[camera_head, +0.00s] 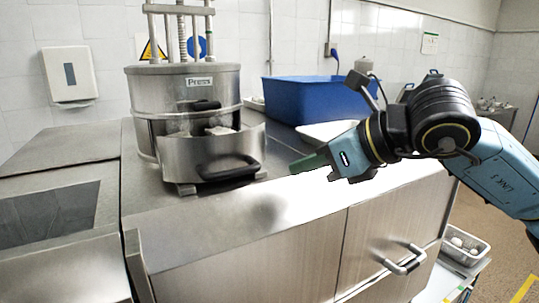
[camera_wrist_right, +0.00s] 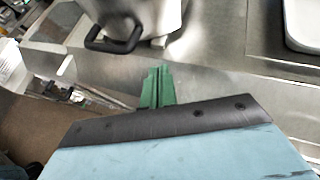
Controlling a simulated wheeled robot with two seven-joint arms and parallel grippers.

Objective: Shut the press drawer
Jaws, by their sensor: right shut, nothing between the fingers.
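The press (camera_head: 184,88) is a round steel drum with a "Press" label, standing on the steel counter. Its drawer (camera_head: 215,155) sticks out at the front, pulled open, with a black handle (camera_head: 228,173) and something pale inside. My right gripper (camera_head: 296,167) has green fingers, shut and empty, to the right of the drawer and apart from it. In the right wrist view the green fingers (camera_wrist_right: 157,86) point toward the drawer front (camera_wrist_right: 150,15), whose black handle (camera_wrist_right: 112,40) is ahead of them to the left. My left gripper is not in view.
A blue bin (camera_head: 300,100) and a white tray (camera_head: 328,131) stand behind my right gripper. The steel counter (camera_head: 200,228) is clear in front of the drawer. A cabinet handle (camera_head: 405,262) sticks out below the counter's front edge.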

